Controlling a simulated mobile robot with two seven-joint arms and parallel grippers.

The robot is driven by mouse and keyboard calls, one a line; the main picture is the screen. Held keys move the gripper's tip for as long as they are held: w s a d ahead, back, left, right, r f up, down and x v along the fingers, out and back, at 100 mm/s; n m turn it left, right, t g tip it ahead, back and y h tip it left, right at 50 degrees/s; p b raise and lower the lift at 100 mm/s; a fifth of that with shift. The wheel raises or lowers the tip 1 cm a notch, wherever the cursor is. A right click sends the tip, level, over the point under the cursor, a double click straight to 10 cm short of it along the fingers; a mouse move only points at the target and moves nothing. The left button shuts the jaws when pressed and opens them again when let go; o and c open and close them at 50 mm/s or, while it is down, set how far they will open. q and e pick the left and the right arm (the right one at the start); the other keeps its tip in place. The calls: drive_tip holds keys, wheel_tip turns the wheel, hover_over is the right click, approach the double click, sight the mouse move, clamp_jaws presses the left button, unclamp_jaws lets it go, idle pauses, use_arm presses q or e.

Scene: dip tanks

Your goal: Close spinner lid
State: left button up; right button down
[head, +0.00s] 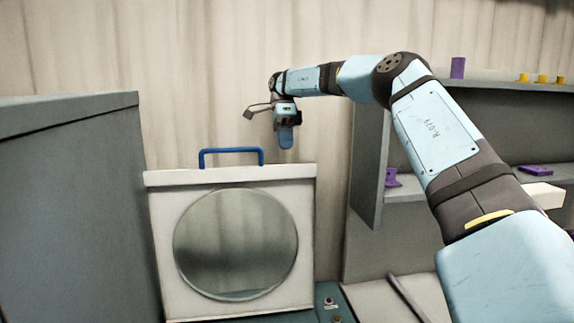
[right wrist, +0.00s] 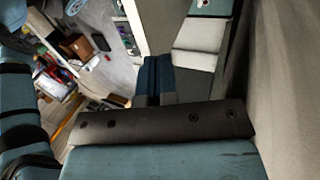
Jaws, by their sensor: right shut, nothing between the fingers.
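The spinner lid (head: 163,235) is a white square panel with a large round window, standing upright and raised in the head view. A blue bar handle (head: 231,151) sits on its top edge. My right gripper (head: 286,146) is above and to the right of the handle, pointing down, apart from the lid and shut with nothing in it. Its closed blue fingers also show in the right wrist view (right wrist: 153,78). The spinner body is mostly below the frame; only a teal strip shows under the lid. My left gripper is not in view.
A tall grey cabinet (head: 75,200) stands close on the left. On the right, a grey shelf unit (head: 369,160) holds purple and yellow pieces. A small button panel (head: 325,289) is at the lid's lower right. Open space lies in front of the lid.

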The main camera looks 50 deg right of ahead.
sight(289, 185)
drive_tip(key=shift+x, duration=3)
drive_tip(key=shift+f, duration=0.1)
